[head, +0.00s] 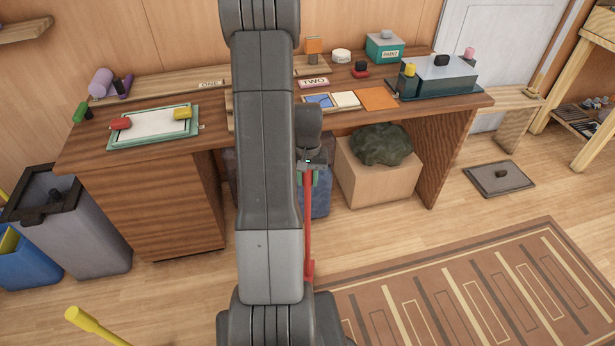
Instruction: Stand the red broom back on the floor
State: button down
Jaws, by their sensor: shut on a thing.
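The red broom (308,225) hangs upright below my gripper (309,171) in the head view, just right of my arm. Its thin red shaft runs down from the jaws, and a wider red part shows low down beside my arm. My gripper is shut on the upper end of the shaft, in front of the desk. My arm hides part of the broom's lower end, so I cannot tell whether it touches the floor.
The desk (183,200) stands behind, with several items on top. A cardboard box (372,184) sits under it. A striped rug (470,290) covers the floor at right. A grey bin (85,235) stands at left, and a yellow handle (95,325) sticks up at lower left.

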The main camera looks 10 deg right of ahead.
jog(key=shift+f+b, duration=0.45)
jog(key=shift+f, duration=0.05)
dwell(0.6)
jog(key=c, duration=1)
grip_release()
notch_tip(320, 180, up, 14)
jog(key=shift+w+f+p, duration=0.1)
jog(key=shift+f+p, duration=0.05)
jog(key=shift+p, duration=0.5)
